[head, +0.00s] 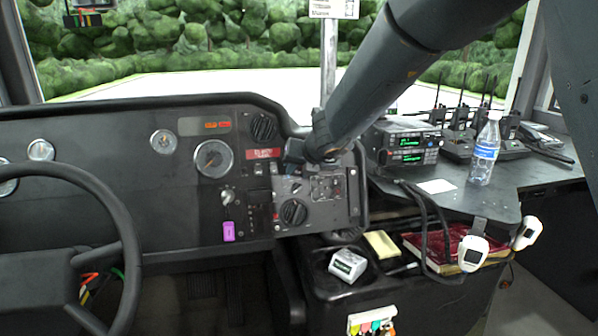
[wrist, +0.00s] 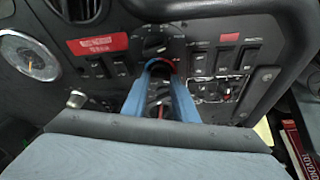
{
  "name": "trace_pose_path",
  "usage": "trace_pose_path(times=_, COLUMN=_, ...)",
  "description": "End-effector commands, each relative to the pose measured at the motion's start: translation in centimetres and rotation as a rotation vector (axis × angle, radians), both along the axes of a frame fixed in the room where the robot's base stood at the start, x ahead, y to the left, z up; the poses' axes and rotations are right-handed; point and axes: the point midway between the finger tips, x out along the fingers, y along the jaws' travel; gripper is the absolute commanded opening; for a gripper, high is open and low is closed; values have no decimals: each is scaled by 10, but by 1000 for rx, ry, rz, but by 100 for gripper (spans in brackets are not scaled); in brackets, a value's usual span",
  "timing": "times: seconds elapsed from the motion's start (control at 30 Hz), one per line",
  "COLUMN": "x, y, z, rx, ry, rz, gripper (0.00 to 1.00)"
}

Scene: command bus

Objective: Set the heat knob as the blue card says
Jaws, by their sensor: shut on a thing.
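The heat knob (wrist: 159,70) is on the dark dash panel, with a red and blue arc by its top edge. In the wrist view my gripper (wrist: 161,68) has its two blue fingers shut on this knob, and they hide its sides. I cannot tell where its pointer is set. In the head view my gripper (head: 296,156) is at the upper part of the centre panel and covers the knob. I see no blue card in either view.
The steering wheel (head: 128,262) is at left. A water bottle (head: 484,153), radios (head: 409,141) and a white card (head: 437,186) are on the right desk. Handset cables hang below it.

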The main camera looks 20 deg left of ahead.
Motion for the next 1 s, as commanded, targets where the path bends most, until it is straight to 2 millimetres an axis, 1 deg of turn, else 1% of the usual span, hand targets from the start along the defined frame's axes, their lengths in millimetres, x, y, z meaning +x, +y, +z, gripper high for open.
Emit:
trace_pose_path(times=0.03, x=-1, y=0, z=-3, rx=-1, ry=4, rz=0, gripper=3)
trace_pose_path(times=0.17, x=-1, y=0, z=-3, rx=-1, ry=4, rz=0, gripper=3)
trace_pose_path(times=0.2, x=-1, y=0, z=-3, rx=-2, ry=4, rz=0, gripper=27)
trace_pose_path(times=0.27, x=-1, y=0, z=-3, rx=-1, ry=4, rz=0, gripper=38)
trace_pose_path(times=0.3, x=-1, y=0, z=-2, rx=-2, ry=4, rz=0, gripper=44)
trace_pose_path(times=0.67, x=-2, y=-2, z=2, rx=-1, ry=1, rz=0, gripper=45)
trace_pose_path(times=0.77, x=-9, y=-8, z=10, rx=0, ry=0, rz=-1, gripper=45)
trace_pose_path(times=1.0, x=-33, y=-27, z=36, rx=0, ry=1, rz=0, gripper=45)
